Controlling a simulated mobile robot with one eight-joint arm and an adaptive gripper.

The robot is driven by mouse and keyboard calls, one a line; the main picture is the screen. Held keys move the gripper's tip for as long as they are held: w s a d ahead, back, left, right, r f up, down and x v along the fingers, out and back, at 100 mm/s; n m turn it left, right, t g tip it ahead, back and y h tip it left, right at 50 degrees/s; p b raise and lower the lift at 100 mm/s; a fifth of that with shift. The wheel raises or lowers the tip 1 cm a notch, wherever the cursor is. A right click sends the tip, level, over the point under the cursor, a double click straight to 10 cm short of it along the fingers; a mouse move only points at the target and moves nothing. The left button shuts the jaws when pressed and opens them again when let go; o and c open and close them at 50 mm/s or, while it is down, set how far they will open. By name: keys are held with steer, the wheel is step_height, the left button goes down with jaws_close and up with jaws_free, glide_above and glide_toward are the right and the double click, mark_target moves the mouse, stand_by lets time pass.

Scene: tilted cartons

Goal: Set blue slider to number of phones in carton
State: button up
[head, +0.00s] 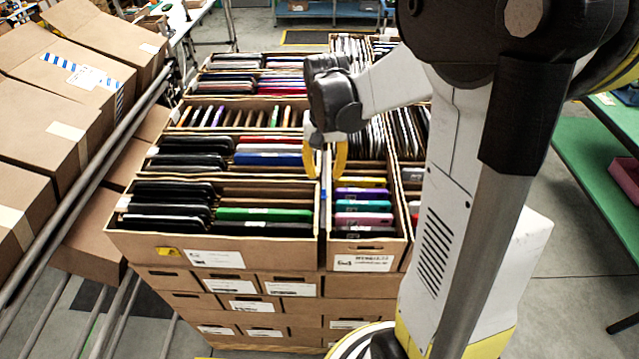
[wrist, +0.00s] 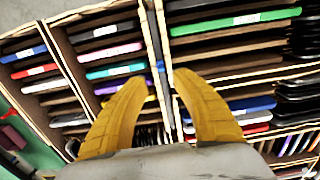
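Open brown cartons of phones stand tightly packed in a stack. The near left carton (head: 140,240) holds rows of black phones and a green phone (head: 265,214). The narrow near right carton (head: 366,246) holds a yellow, a purple, a teal and a pink phone (head: 362,219), with dark ones between. My gripper (head: 327,172) hangs above the line between these two cartons, fingers pointing down. In the wrist view its yellow fingers (wrist: 160,78) are apart with nothing between them. The pink (wrist: 110,52) and green (wrist: 235,22) phones also show there.
More phone-filled cartons stretch behind. Tilted closed cartons (head: 75,65) lie on a metal roller rack (head: 90,190) at the left. A green shelf (head: 600,165) stands at the right. The grey floor (head: 575,235) is open at the near right.

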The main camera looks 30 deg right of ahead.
mark_target(324, 189)
step_height(324, 189, down, 7)
steer(key=shift+w+r+b, duration=0.1)
steer(key=shift+b, duration=0.2)
steer(key=shift+c, duration=0.5)
jaws_close()
